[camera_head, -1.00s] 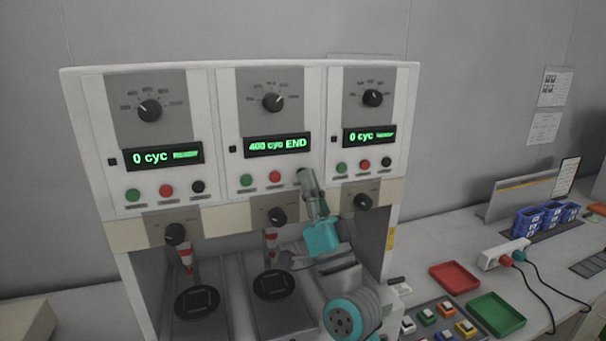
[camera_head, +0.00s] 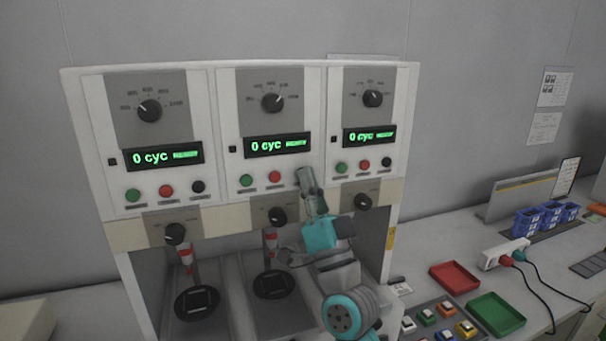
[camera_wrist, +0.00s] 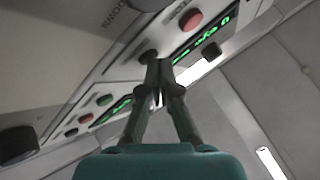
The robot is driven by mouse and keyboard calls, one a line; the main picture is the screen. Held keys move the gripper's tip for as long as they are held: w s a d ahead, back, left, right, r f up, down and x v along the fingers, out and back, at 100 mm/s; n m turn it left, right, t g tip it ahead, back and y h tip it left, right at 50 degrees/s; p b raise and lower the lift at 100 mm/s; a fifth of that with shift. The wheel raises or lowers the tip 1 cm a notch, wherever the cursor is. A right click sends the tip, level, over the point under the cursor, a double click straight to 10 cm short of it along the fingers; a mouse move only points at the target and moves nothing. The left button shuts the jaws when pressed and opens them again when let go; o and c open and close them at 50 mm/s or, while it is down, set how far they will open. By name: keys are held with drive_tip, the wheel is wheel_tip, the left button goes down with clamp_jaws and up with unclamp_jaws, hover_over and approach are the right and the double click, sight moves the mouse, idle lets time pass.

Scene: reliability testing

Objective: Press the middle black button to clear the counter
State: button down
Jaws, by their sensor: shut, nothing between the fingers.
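The middle panel's display (camera_head: 278,146) reads "0 cyc" with a small green block beside it. Its green button (camera_head: 246,180) and red button (camera_head: 275,177) are in plain view. The middle black button is hidden behind my gripper (camera_head: 304,173) in the head view. In the wrist view a dark round button (camera_wrist: 148,56) shows right by the fingertips, along from the red button (camera_wrist: 190,20). My gripper (camera_wrist: 160,64) is shut and empty, its tips at or very near that button; contact cannot be told.
The left display (camera_head: 165,156) and right display (camera_head: 369,136) also read "0 cyc". Knobs (camera_head: 277,216) stick out below the buttons. On the bench at right lie a red tray (camera_head: 455,277), a green tray (camera_head: 497,314) and a power strip (camera_head: 503,254).

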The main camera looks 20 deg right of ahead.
drive_tip(key=shift+s, duration=0.8)
drive_tip(key=s, duration=0.5)
idle(0.5)
idle(0.5)
